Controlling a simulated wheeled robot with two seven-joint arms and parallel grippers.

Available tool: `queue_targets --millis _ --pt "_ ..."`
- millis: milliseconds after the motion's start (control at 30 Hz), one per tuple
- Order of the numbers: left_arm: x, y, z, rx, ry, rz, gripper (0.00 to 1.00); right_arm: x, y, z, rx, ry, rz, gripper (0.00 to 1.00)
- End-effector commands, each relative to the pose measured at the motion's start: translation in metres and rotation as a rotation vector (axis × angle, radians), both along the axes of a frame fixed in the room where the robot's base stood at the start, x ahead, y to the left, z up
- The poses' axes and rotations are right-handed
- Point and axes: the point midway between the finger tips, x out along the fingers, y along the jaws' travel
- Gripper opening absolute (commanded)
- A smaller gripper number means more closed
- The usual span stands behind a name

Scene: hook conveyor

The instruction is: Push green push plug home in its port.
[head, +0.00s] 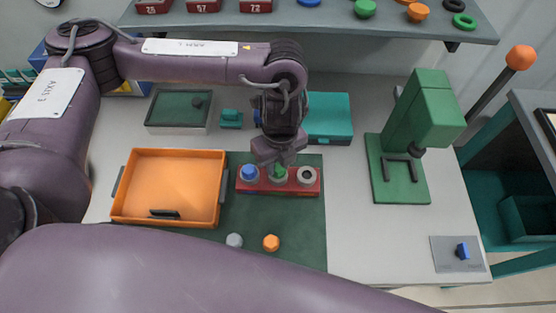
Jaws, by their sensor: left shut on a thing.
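A red port block (302,189) lies on the dark green mat. A blue plug (249,173) stands at its left port. The green push plug (279,173) is at the middle port, partly hidden under my left gripper. My left gripper (278,164) points down over the middle port and is shut on the green push plug. I cannot tell how deep the green plug sits. My right gripper is not in view.
An orange tray (170,181) is left of the block. A grey plug (234,240) and an orange plug (271,242) lie on the mat (300,235) in front. A green press (420,115) stands right, a teal box (330,117) behind. A shelf (330,24) spans the back.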

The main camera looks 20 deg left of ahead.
Motion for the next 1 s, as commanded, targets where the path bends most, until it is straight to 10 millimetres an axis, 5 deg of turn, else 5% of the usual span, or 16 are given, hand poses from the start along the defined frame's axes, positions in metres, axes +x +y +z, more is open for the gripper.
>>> queue_targets --millis 333,367,533,833,1000 --pt "0.000 0.000 -0.005 0.000 0.000 0.000 0.01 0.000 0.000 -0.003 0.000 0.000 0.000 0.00" --pt "0.000 0.000 -0.005 -0.001 -0.001 0.000 0.30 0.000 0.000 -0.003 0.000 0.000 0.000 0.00" --pt "0.000 0.000 -0.005 0.000 0.000 0.000 0.51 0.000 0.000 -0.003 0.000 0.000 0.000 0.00" --pt "0.000 0.000 -0.003 0.000 -0.001 0.000 0.51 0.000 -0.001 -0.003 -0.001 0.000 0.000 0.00" --pt "0.002 -0.001 0.016 0.000 -0.007 -0.002 0.51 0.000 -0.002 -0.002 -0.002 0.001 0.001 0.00"
